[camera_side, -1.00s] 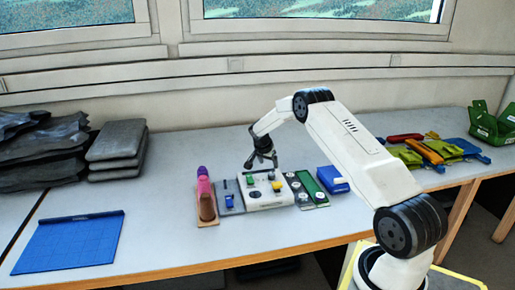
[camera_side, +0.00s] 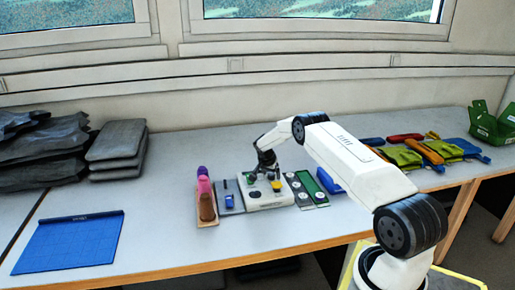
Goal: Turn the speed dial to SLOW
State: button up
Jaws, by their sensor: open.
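A white control box (camera_side: 265,201) stands on the table, with a green part (camera_side: 251,179) at its back left and a yellow knob (camera_side: 277,186) at its right. My gripper (camera_side: 269,176) points down, open, low over the back of the white box, close to the yellow knob. I cannot tell whether it touches the knob; its fingers hide part of the box top.
Left of the box are a grey panel with a blue part (camera_side: 230,201) and a wooden rack (camera_side: 207,217) with pink, purple and brown items. A blue block (camera_side: 330,181) stands right. Dark folded stacks (camera_side: 117,150) and a blue mat (camera_side: 70,243) lie left. The table between is clear.

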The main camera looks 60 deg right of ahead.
grip_shut()
